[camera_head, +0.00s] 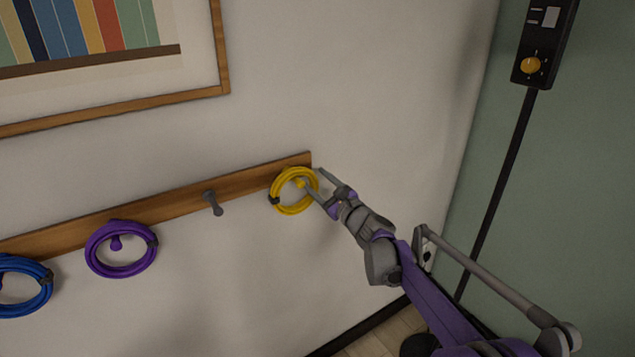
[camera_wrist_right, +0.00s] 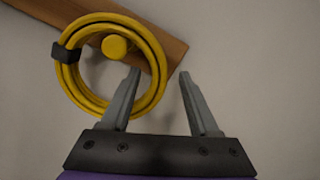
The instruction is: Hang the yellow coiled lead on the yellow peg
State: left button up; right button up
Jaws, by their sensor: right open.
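The yellow coiled lead (camera_head: 275,187) is a ring with a dark tie on its left side, at the right end of the wooden rail. The yellow peg (camera_head: 299,183) shows inside the ring, near its upper part, and the lead is around it. In the right wrist view the lead (camera_wrist_right: 68,85) circles the round yellow peg end (camera_wrist_right: 115,46). My right gripper (camera_head: 314,180) is open at the lead's right side. In the wrist view one finger overlaps the ring's lower right and the other is clear to its right; nothing is clamped between them. My left gripper is not in view.
The wooden rail (camera_head: 240,184) also bears a bare grey peg (camera_head: 212,203), a purple coiled lead (camera_head: 121,270) on a purple peg, and a blue coiled lead (camera_head: 38,294). A framed picture (camera_head: 222,60) hangs above. A black box with a yellow knob (camera_head: 531,65) is on the green wall.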

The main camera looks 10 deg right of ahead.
jog(key=b+v, duration=0.1)
jog(key=v, duration=0.9)
jog(key=s+a+f+n+g, duration=0.3)
jog(key=s+n, duration=0.2)
jog(key=s, duration=0.2)
jog(key=s+a+f+n+g+h+p, duration=0.1)
jog(key=s+a+f+n+g, duration=0.2)
jog(key=s+n, duration=0.35)
jog(key=s+a+f+n+g, duration=0.3)
jog(key=s+n, duration=0.1)
jog(key=s, duration=0.4)
jog(key=s+d+f+n+g+h, duration=0.1)
jog(key=s+d+f+n+h, duration=0.2)
jog(key=s, duration=0.5)
jog(key=s+d+f+n+g+h+p, duration=0.1)
jog(key=s+d+f+n+g+h, duration=0.1)
jog(key=s+d+f+n+h, duration=0.2)
jog(key=s+d+f+n, duration=0.1)
jog(key=s+f+n, duration=0.2)
jog(key=s, duration=0.1)
jog(key=shift+s+d+f+n+p, duration=0.2)
jog(key=shift+d+n+p, duration=0.1)
jog(key=shift+n, duration=0.05)
jog(key=shift+c, duration=1)
jog(key=shift+w+a, duration=0.1)
jog(key=shift+a, duration=0.05)
